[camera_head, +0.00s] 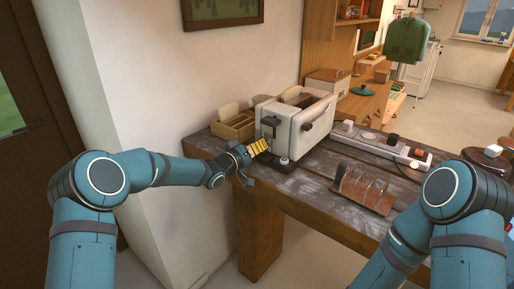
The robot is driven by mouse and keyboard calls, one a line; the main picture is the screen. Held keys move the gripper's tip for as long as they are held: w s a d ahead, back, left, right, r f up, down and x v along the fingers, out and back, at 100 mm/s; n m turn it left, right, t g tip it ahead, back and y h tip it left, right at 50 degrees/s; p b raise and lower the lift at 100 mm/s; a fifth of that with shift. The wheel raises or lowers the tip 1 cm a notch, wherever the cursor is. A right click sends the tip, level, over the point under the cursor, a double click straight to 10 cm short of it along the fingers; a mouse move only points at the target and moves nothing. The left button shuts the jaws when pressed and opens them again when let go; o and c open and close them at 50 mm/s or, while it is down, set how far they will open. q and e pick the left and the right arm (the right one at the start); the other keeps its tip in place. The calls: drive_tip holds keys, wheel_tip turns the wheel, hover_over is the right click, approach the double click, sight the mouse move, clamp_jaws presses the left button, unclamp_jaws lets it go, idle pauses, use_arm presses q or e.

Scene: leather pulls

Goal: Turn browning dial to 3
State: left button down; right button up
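A cream toaster (308,133) stands on the dark wooden table, with a dark lever on its near end. A small round pale knob (284,160) sits low by that end and looks like the browning dial; its setting is too small to read. My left gripper (257,155) is just left of the toaster's lever end, close to the knob. A yellow ribbed part shows at its tip. The gap between its fingers is not clear, and I cannot tell whether it touches the toaster. My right arm comes in at the right; its gripper is out of view.
A wooden box (233,124) stands left of the toaster against the wall. The table top between toaster and rack is clear.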

idle(0.3)
use_arm(q)
drive_tip(key=m+b, duration=0.1)
drive_tip(key=m, duration=0.1)
drive_tip(key=shift+f+m+b, duration=0.1)
drive_tip(key=shift+m+b, duration=0.3)
drive_tip(key=shift+m+y+b, duration=0.3)
drive_tip(key=shift+m+b, duration=0.7)
drive_tip(key=shift+m, duration=0.9)
drive_tip(key=c, duration=0.6)
unclamp_jaws()
drive_tip(key=shift+w, duration=0.1)
drive_tip(key=shift+c, duration=0.2)
drive_tip(key=shift+a, duration=0.1)
drive_tip(key=v, duration=1.2)
